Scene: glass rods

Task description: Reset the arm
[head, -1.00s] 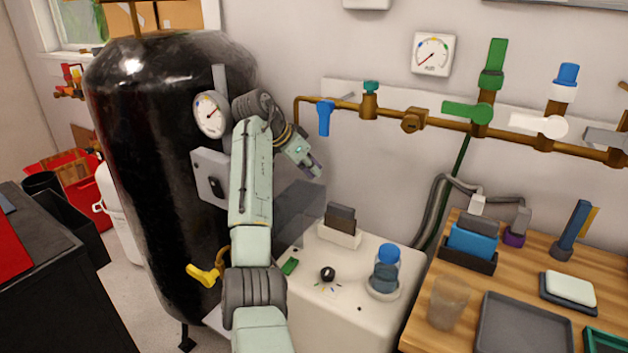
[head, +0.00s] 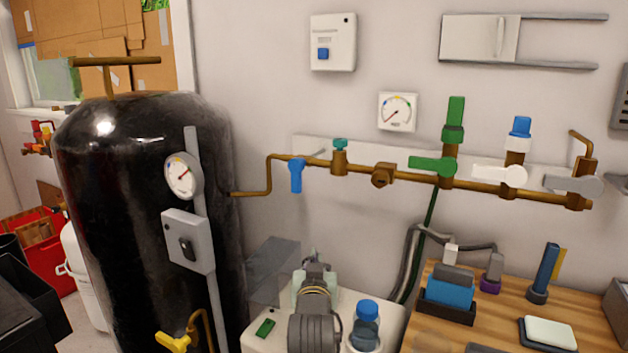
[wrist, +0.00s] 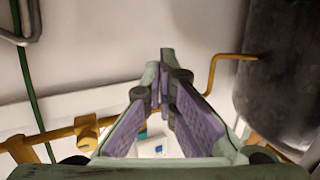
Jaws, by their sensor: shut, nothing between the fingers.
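My gripper shows in the wrist view (wrist: 162,95), its purple-padded fingers meeting at the tips with nothing between them. In the head view my arm is at the lower middle, in front of the white cabinet, and the wrist end (head: 315,268) points up and away toward the wall. The fingertips are hard to make out there. The brass pipe (head: 330,165) with its valves runs along the wall above the arm. In the wrist view part of the brass pipe (wrist: 222,60) lies beyond the fingers.
A black tank (head: 130,200) with a gauge (head: 183,176) stands at the left. A blue-capped bottle (head: 366,325) stands on the white cabinet (head: 395,322) right beside my arm. A wooden bench (head: 500,295) with holders is at the right.

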